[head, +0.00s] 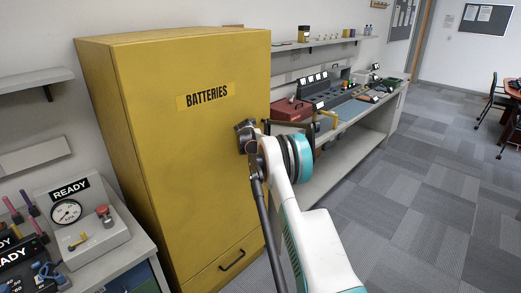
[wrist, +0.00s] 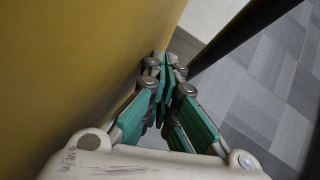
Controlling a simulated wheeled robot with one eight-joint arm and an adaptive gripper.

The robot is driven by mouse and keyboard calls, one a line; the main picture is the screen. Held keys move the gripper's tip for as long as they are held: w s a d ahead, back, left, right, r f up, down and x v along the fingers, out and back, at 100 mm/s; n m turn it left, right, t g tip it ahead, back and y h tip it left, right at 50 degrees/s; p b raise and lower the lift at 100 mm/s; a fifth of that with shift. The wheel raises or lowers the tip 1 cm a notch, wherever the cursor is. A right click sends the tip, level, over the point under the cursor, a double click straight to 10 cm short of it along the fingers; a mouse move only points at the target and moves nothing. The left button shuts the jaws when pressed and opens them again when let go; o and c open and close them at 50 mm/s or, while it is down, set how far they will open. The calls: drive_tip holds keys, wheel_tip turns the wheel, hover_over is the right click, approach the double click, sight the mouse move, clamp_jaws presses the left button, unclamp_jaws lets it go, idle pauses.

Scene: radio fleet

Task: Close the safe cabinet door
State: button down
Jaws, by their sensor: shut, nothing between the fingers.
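The yellow safe cabinet (head: 105,95) stands left of centre in the head view. Its front door (head: 195,160) bears the label BATTERIES (head: 208,95). The door looks flush with the cabinet front, with no gap showing along the top; whether it is fully shut I cannot tell. My arm covers part of its right edge. My gripper is at that edge, its fingers not clear in the head view. In the wrist view my gripper (wrist: 167,70) is shut and empty, its fingertips close beside the yellow surface (wrist: 80,70); whether they touch is unclear.
A low drawer with a black handle (head: 232,260) lies below the door. Right of the cabinet stands a workbench with a red box (head: 291,111) and consoles. A panel with a gauge (head: 67,212) stands at left. The grey carpet (head: 430,180) at right is free.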

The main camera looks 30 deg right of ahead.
drive_tip(key=v, duration=1.1)
drive_tip(key=shift+s+a+r, duration=0.15)
drive_tip(key=shift+s+a, duration=0.05)
drive_tip(key=shift+a, duration=0.05)
